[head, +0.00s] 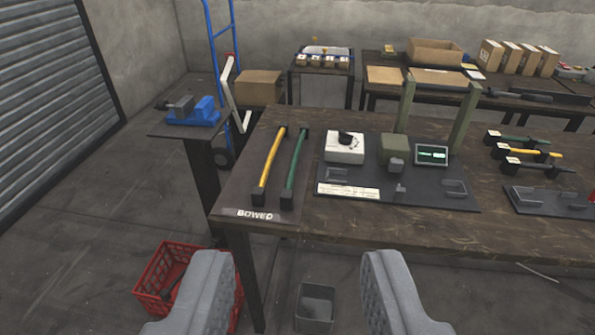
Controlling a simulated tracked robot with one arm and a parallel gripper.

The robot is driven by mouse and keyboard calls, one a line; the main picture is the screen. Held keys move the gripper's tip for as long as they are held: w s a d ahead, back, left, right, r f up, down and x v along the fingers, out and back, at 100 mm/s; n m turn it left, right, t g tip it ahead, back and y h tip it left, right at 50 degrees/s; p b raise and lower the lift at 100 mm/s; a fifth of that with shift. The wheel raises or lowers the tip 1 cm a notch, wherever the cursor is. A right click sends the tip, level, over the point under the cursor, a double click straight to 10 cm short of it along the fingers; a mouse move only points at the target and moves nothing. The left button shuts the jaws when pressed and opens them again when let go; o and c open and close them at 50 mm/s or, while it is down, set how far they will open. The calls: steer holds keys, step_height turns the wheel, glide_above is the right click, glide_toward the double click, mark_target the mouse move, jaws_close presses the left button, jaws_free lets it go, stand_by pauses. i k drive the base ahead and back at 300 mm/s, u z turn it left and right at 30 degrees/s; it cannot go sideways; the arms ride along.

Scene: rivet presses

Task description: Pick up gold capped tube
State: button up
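I cannot make out a gold capped tube for certain. A yellow bar (270,165) with black ends lies on a dark mat marked "BOWED" (232,197) at the left of the wooden workbench (370,238). A green bar (297,163) with black ends lies beside it. Another yellow bar (532,153) lies farther right. A small gold or orange item (315,43) shows on the far small table, too small to name. My gripper (290,262) is open and empty, its two grey fingers wide apart in front of the bench edge.
A press station (400,190) with a white box, green posts and a small screen stands mid-bench. A red crate (160,270) and a grey bin (316,305) stand on the floor below. A blue vise (200,113) on a stand and a blue hand truck (213,55) are at left.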

mark_target(258, 195)
steer(key=z, duration=0.15)
steer(key=k, duration=0.2)
steer(key=u, duration=0.3)
steer(key=i, duration=0.85)
steer(key=z, duration=0.15)
steer(key=k, duration=0.55)
steer(key=u, duration=0.6)
steer(key=i, duration=1.65)
steer(key=z, duration=0.4)
